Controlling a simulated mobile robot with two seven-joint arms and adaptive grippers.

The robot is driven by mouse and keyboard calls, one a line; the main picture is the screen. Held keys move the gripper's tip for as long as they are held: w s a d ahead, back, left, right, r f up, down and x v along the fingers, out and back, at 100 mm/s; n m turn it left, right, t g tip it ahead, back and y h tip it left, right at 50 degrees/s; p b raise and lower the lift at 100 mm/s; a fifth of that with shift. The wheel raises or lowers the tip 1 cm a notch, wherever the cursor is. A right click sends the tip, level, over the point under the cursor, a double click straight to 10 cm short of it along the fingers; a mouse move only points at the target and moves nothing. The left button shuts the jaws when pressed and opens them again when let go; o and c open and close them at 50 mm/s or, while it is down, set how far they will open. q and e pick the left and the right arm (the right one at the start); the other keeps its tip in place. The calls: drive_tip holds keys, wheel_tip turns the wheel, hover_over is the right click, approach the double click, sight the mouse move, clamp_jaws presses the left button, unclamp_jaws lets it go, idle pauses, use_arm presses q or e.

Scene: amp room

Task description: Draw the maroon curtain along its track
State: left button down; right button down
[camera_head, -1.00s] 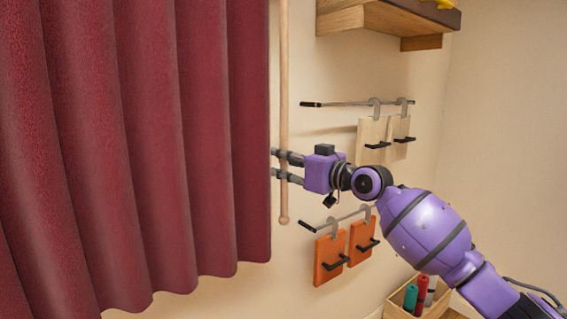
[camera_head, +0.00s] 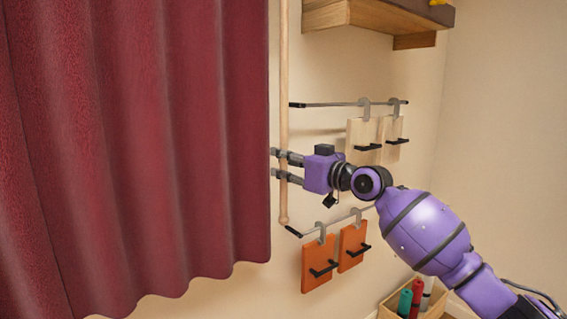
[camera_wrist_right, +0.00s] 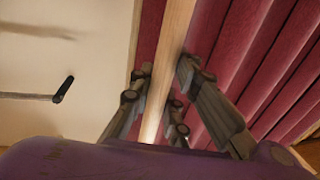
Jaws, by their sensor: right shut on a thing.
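The maroon curtain (camera_head: 150,140) hangs in folds over the left half of the head view. Its track is out of view above. A pale wooden rod (camera_head: 284,100) hangs upright along the curtain's right edge and ends in a rounded tip. My right gripper (camera_head: 280,165) is shut on the rod a little above that tip. In the right wrist view, the rod (camera_wrist_right: 168,60) runs between the fingers of the right gripper (camera_wrist_right: 160,100), with the curtain (camera_wrist_right: 245,45) behind it. My left gripper is not in view.
Right of the rod, a wall rail (camera_head: 335,104) holds pale boards (camera_head: 378,140). A lower rail holds orange boards (camera_head: 335,255). A wooden shelf (camera_head: 380,18) is above. A wooden box (camera_head: 385,302) with coloured cylinders (camera_head: 410,297) sits at the lower right.

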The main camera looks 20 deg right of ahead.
drive_tip(key=c, duration=1.8)
unclamp_jaws()
drive_tip(key=shift+d, duration=0.3)
drive_tip(key=shift+o, duration=0.8)
drive_tip(key=shift+d, duration=0.1)
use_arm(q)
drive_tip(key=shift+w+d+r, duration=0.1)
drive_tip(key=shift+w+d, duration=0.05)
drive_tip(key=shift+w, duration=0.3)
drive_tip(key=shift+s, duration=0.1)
use_arm(e)
drive_tip(key=v, duration=1.2)
